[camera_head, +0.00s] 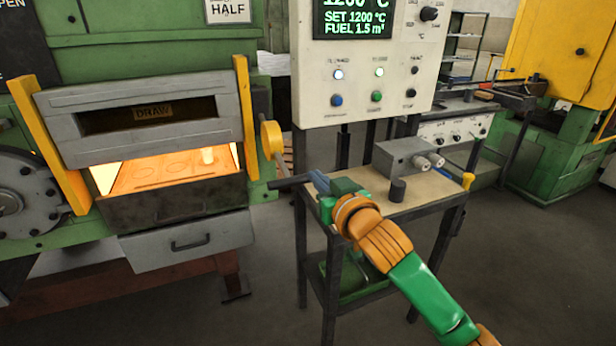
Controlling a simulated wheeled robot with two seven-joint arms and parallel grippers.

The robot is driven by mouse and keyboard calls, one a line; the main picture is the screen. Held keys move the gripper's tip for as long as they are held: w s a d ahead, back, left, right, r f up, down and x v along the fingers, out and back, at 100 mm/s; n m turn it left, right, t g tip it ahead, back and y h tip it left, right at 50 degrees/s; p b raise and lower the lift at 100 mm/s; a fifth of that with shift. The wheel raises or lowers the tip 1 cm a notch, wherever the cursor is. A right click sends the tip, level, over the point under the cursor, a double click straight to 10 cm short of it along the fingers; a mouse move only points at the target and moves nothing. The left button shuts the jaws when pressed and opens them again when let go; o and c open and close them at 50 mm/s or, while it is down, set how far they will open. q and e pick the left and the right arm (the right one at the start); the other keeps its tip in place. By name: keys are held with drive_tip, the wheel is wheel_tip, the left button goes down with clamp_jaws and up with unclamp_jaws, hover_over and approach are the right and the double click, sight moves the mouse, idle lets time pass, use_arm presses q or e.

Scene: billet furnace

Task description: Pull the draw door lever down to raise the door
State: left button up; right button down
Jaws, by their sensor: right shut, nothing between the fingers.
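The grey draw door (140,105), with a "DRAW" plate in its dark slot, stands between yellow guide posts on the green furnace. It is partly raised, and an orange glowing opening (165,170) shows below it. The draw door lever (290,182) has a yellow round hub right of the door and a dark grip low beside it, pointing right. My right gripper (318,182) is shut and empty at the right end of the grip. I cannot tell whether it touches the grip. The fingertips are small and partly hidden by the green wrist. My left gripper is out of view.
A control panel (365,60) stands behind a small bench (430,195) that carries a grey box (408,158) and a dark cylinder (397,189). My right arm passes over the bench's front edge. A drawer (187,245) sits below the opening. Floor at right is clear.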

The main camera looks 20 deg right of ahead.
sight(308, 180)
drive_tip(key=w+f, duration=0.2)
drive_tip(key=w, duration=0.1)
drive_tip(key=w+f, duration=0.1)
drive_tip(key=w, duration=0.1)
drive_tip(key=shift+a+f+p, duration=0.1)
drive_tip(key=shift+p, duration=0.25)
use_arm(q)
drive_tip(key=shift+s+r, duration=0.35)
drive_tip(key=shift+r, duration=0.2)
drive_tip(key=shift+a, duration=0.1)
use_arm(e)
drive_tip(key=shift+f, duration=0.1)
use_arm(q)
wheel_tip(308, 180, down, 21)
drive_tip(key=b, duration=2)
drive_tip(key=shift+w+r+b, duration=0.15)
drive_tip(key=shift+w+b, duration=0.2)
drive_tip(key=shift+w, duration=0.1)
use_arm(e)
drive_tip(key=w+f+t, duration=0.4)
drive_tip(key=f, duration=0.6)
drive_tip(key=shift+f, duration=0.4)
